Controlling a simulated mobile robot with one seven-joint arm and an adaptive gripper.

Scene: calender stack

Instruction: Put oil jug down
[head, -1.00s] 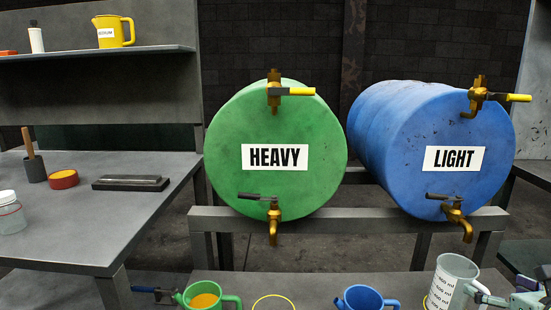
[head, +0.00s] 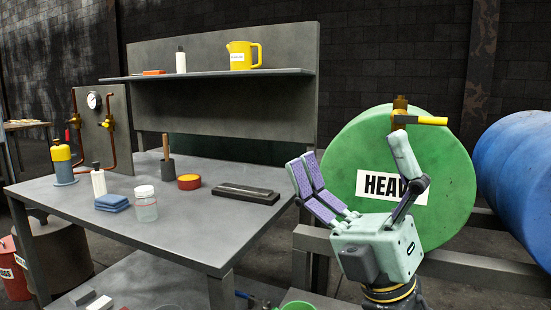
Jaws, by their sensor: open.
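My gripper (head: 352,155) is raised in the right half of the head view, in front of the green drum. Its fingers are spread wide apart with nothing between them. A yellow jug (head: 239,56) with a white label stands upright on the shelf at the back, left of my gripper and apart from it.
The grey workbench (head: 225,225) holds a clear jar (head: 145,207), a red tin (head: 189,182), a whetstone (head: 246,194), blue cloths (head: 112,202) and bottles. Its middle front is clear.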

